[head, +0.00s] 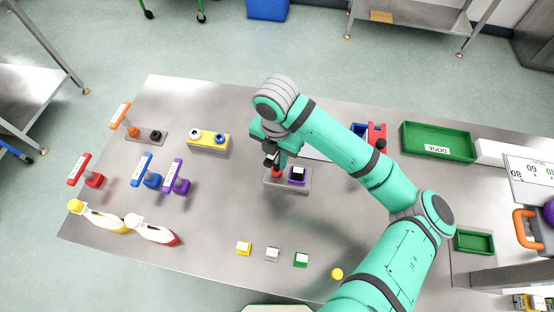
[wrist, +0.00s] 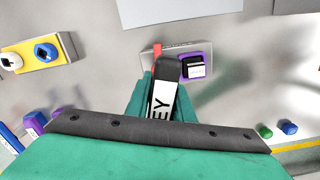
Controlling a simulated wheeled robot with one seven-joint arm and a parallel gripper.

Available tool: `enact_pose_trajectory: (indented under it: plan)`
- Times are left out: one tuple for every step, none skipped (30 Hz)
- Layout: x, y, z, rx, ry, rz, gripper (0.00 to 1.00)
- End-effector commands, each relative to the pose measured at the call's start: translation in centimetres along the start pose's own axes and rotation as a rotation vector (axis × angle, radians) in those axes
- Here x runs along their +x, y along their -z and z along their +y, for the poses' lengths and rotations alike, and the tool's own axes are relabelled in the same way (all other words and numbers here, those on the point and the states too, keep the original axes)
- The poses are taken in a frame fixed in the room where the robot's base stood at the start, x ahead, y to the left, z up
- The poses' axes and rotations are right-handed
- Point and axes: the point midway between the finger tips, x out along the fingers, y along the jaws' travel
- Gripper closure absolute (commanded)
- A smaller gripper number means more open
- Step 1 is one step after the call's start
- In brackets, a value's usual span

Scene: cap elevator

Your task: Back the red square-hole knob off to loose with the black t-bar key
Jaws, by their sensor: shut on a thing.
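My gripper (head: 274,160) is shut on the black t-bar key, whose dark bar (wrist: 168,68) and white label ending in "EY" show between the fingers in the wrist view. The key is over the left end of a grey plate (head: 268,184) near the table's middle. The red knob (head: 277,173) shows just under the gripper, partly hidden; in the wrist view a red part (wrist: 157,50) shows beside the key. I cannot tell whether the key sits in the square hole. A purple square piece with a black top (head: 298,175) is on the plate's right end.
A yellow block (head: 208,142) with a white and a blue knob stands to the left. Orange, red, blue and purple (head: 176,178) labelled handles and two bottles (head: 152,232) are farther left. Small blocks (head: 272,254) lie in front. A green tray (head: 438,142) is at right.

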Motion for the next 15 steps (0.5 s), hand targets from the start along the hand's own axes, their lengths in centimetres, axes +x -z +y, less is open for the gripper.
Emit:
enact_pose_trajectory:
  plan:
    - [-0.3,0.0,0.0,0.000,-0.001,-0.001,1.00]
    - [-0.4,0.0,0.0,0.000,-0.001,-0.001,1.00]
    - [-0.6,0.0,0.0,0.000,-0.002,-0.001,1.00]
    - [-0.7,0.0,0.0,0.000,-0.002,-0.001,1.00]
    - [-0.8,0.0,0.0,0.000,-0.002,-0.001,1.00]
    - [-1.0,0.0,0.0,0.000,-0.002,-0.001,1.00]
    - [-1.1,0.0,0.0,0.000,-0.001,-0.001,1.00]
    - [-1.2,0.0,0.0,-0.001,-0.001,-0.001,1.00]
    - [-1.4,0.0,0.0,0.000,-0.001,-0.001,1.00]
    - [-1.5,0.0,0.0,0.000,-0.001,-0.001,1.00]
    - [-1.7,-0.1,0.0,0.000,-0.001,-0.001,1.00]
    - [-1.9,-0.1,0.0,0.000,-0.001,-0.002,1.00]
    - [-2.0,-0.1,0.0,0.000,-0.001,-0.001,1.00]
    - [-2.1,-0.1,0.0,0.000,-0.001,-0.001,1.00]
    - [-2.3,-0.1,0.0,0.000,-0.001,-0.001,1.00]
